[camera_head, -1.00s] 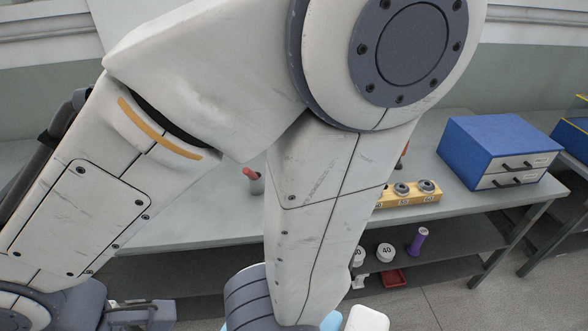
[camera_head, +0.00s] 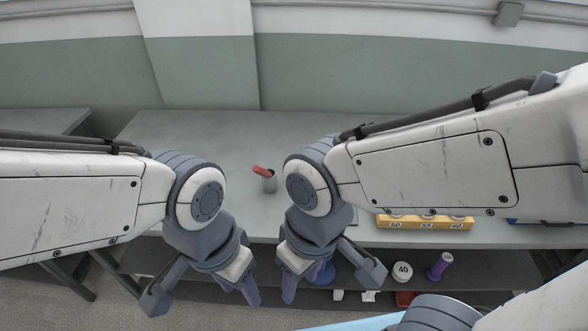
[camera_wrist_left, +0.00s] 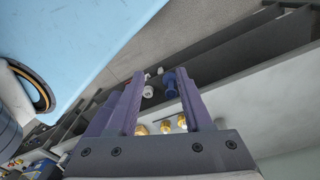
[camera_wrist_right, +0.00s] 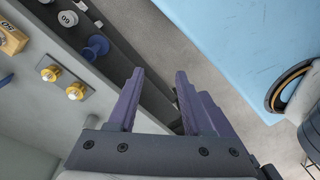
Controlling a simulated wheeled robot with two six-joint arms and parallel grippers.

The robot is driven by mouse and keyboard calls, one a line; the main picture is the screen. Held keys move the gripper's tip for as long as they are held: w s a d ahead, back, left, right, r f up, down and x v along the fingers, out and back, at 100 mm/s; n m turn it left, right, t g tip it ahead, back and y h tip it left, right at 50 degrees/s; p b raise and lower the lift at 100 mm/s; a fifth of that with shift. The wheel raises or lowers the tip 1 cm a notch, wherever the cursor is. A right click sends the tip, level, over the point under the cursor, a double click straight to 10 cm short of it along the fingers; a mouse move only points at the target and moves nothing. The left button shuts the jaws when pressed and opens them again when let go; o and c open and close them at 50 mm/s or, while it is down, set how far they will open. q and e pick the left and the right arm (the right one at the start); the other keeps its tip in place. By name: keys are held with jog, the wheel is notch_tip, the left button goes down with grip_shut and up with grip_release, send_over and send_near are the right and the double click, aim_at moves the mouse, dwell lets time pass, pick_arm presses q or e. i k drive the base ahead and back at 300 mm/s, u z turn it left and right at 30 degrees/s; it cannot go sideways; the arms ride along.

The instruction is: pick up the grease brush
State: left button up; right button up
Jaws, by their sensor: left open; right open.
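A red-handled item (camera_head: 261,171), which looks like the grease brush, leans in a small grey cup (camera_head: 269,184) on the bench; its lower end is hidden in the cup. My left gripper (camera_head: 245,290) points down in front of the bench, to the left of and nearer than the cup. It is open and empty, as the left wrist view (camera_wrist_left: 158,90) shows. My right gripper (camera_head: 291,290) also points down in front of the bench, to the right of the left one. It is open and empty in the right wrist view (camera_wrist_right: 157,78). Neither touches the cup.
The grey bench top (camera_head: 200,140) is clear around and behind the cup. A yellow numbered block (camera_head: 425,222) stands at the right, partly behind my right arm. Brass fittings (camera_wrist_right: 75,91) show beside the right gripper.

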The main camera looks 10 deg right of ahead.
aim_at(257, 169)
jog(key=i, duration=0.95)
